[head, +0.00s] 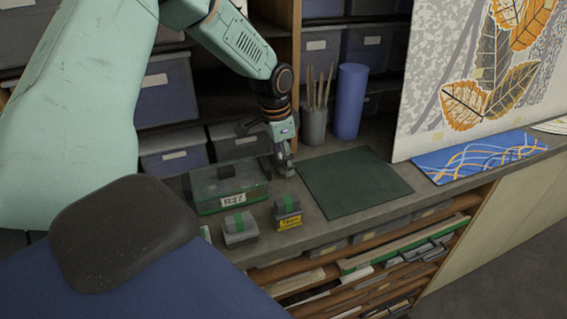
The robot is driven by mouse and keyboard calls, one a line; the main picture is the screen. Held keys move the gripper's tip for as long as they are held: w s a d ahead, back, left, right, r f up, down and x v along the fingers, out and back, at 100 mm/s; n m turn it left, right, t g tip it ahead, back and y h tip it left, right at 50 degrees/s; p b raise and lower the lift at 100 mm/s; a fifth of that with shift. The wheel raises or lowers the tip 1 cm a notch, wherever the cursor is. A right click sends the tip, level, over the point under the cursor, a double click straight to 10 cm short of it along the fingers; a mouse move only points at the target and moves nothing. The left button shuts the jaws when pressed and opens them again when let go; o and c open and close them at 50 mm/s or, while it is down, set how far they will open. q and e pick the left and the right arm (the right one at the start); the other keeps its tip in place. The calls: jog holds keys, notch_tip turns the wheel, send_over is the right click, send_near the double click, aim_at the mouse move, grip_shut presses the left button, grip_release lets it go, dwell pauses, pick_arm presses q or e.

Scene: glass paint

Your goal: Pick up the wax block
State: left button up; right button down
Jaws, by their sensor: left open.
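I cannot tell for certain which object is the wax block. Two small grey blocks with green bands stand near the front of the counter: the left block (239,228), and the right block (288,212), which has a yellow label. Behind them is a low see-through green box (206,204) labelled R37, with a small dark piece (227,171) at its top. My left gripper (287,171) points down at the right end of the box, behind the right block and apart from it. It is open and nothing shows in it. My right gripper is out of view.
A dark green mat (353,183) lies bare on the counter to the right. A grey cup (315,125) of brushes and a blue cylinder (349,102) stand behind it. A leaf-patterned panel (478,75) stands at the right. Shelves with storage bins are behind.

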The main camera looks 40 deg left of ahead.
pick_arm(q)
jog(key=shift+c, duration=0.4)
grip_shut()
